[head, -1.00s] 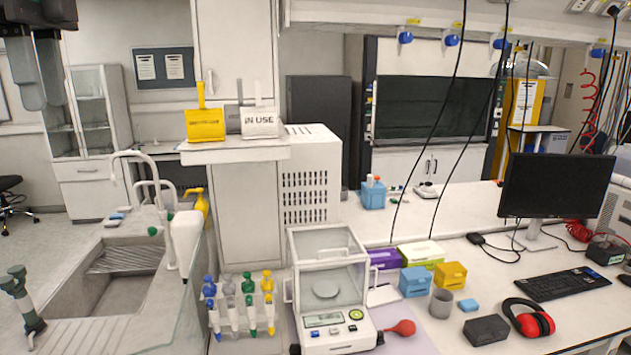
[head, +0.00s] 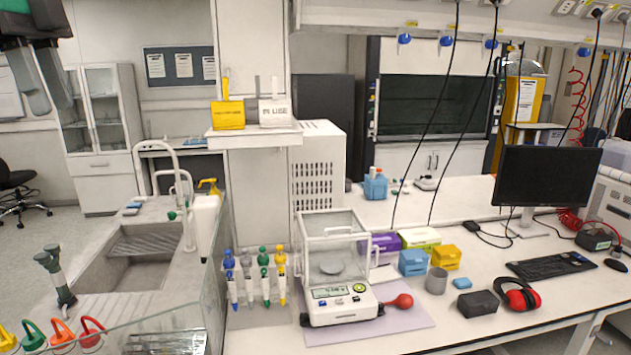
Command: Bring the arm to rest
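My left gripper (head: 54,104) hangs at the top left corner of the head view, pointing down. Its two grey fingers show with a gap between them, and nothing is seen held. It is in the air in front of the back wall and the glass-door cabinet (head: 104,110), apart from the bench. The upper part of the arm is cut off by the picture edge. My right gripper is not in view.
A steel-grey sink (head: 140,240) lies below left. Several pipettes stand on a rack by the balance (head: 340,285). A monitor (head: 548,188), keyboard (head: 550,265) and red ear muffs (head: 520,295) fill the right bench.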

